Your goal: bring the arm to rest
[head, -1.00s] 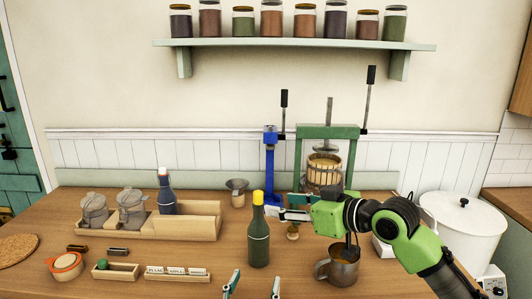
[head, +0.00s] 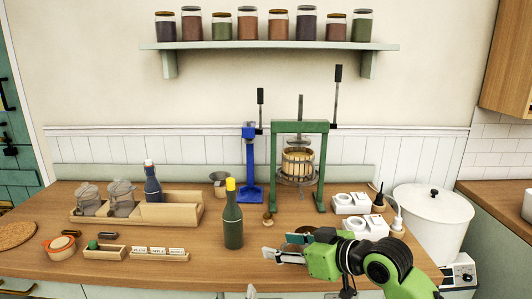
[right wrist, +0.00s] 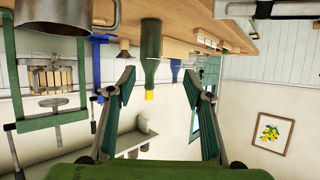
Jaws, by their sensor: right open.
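My right gripper (head: 276,255) is low over the front of the wooden counter, right of the dark green bottle with a yellow cap (head: 233,218). In the right wrist view, which is upside down, my right gripper (right wrist: 158,78) has its fingers spread wide with nothing between them. The bottle (right wrist: 150,50) shows beyond the fingers, apart from them. A metal mug (right wrist: 85,12) shows at the edge of that view. In the head view my arm hides most of the mug.
A green press (head: 299,127) and a blue lever tool (head: 249,165) stand at the back. A wooden crate (head: 170,214) with a bottle and jars is left. White sockets (head: 352,203) and a white pot (head: 433,220) are right. The counter's front left holds small trays.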

